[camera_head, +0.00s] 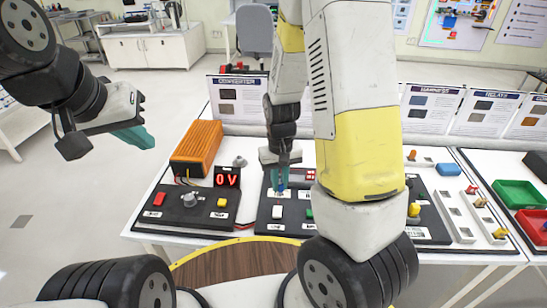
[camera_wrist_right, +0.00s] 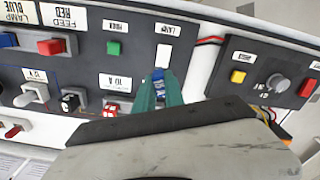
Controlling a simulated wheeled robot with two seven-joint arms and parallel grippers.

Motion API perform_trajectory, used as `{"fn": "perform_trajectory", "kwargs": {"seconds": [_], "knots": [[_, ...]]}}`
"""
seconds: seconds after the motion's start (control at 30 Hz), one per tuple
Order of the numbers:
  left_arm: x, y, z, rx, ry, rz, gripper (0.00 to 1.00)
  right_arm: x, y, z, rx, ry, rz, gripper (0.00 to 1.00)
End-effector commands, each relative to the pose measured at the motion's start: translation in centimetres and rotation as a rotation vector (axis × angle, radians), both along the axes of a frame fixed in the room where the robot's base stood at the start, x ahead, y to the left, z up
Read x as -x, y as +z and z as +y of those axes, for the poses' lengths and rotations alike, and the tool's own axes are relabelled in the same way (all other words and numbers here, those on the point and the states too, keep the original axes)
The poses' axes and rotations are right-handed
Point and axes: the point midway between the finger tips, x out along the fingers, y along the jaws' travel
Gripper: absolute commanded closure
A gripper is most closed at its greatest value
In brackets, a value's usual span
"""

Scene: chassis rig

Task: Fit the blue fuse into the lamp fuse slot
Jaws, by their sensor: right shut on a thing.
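My right gripper (camera_head: 280,184) is shut on the blue fuse (camera_wrist_right: 158,77) over the dark fuse panel (camera_head: 262,222). In the right wrist view the teal fingers (camera_wrist_right: 158,90) point down on either side of the fuse, close behind a white rectangle by the LAMP label (camera_wrist_right: 168,29). The lamp fuse slot is hidden under the fingers and fuse. I cannot tell whether the fuse touches or enters it. My left gripper (camera_head: 135,138) hangs in the air at the left, clear of the table; its finger gap cannot be made out.
An orange converter (camera_head: 197,148) and a red 0 V display (camera_head: 227,178) stand left of the panel. Green (camera_head: 517,194) and red (camera_head: 533,226) bins stand at the far right.

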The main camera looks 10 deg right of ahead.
Motion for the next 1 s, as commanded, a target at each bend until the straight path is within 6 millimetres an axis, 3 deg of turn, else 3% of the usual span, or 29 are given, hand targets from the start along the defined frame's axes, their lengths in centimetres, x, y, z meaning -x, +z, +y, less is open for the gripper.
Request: {"fn": "perform_trajectory", "kwargs": {"seconds": [0.3,0.47,0.67,0.9,1.0], "knots": [[0.0,0.0,0.0,0.0,0.0,0.0,1.0,-8.5,-0.9,-2.2,0.001,-0.003,0.0,1.0],[0.0,0.0,0.0,0.0,0.0,0.0,1.0,-11.3,-1.1,-2.8,0.001,-0.002,-0.001,1.0],[0.0,0.0,0.0,0.0,0.0,0.0,1.0,-12.2,-1.6,-3.0,0.0,-0.001,0.002,1.0],[0.0,0.0,0.0,0.0,0.0,0.0,1.0,-12.1,-4.6,-3.1,0.0,-0.001,0.003,1.0],[0.0,0.0,0.0,0.0,0.0,0.0,1.0,-12.2,-4.7,-3.0,0.0,-0.001,0.0,1.0]]}}
